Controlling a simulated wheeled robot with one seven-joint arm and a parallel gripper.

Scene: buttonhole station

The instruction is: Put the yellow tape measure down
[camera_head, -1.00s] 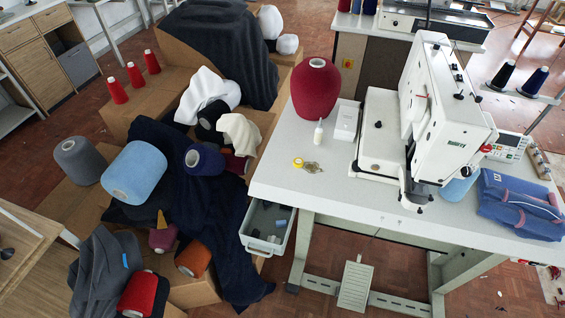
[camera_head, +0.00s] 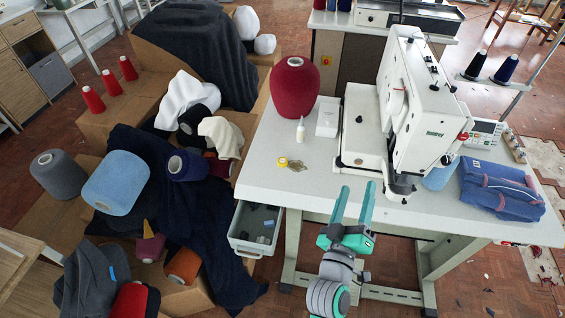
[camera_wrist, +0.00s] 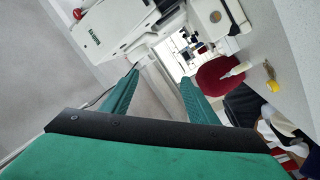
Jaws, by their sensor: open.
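The yellow tape measure (camera_head: 282,162) lies on the white table top (camera_head: 262,180), left of the sewing machine, with a small tan metallic item touching or close beside it. It also shows in the wrist view (camera_wrist: 272,86) at the right. My gripper (camera_head: 356,192) is open and empty at the table's front edge, in front of the sewing machine and to the right of the tape measure, well apart from it. In the wrist view my gripper's two green fingers (camera_wrist: 160,92) stand apart with nothing between them.
The sewing machine (camera_head: 420,100) stands behind my gripper. A dark red thread cone (camera_head: 294,85), a white bottle (camera_head: 300,130) and a white box (camera_head: 328,118) stand behind the tape measure. An open drawer (camera_head: 240,240) juts out below. Blue folded cloth (camera_head: 500,190) lies right.

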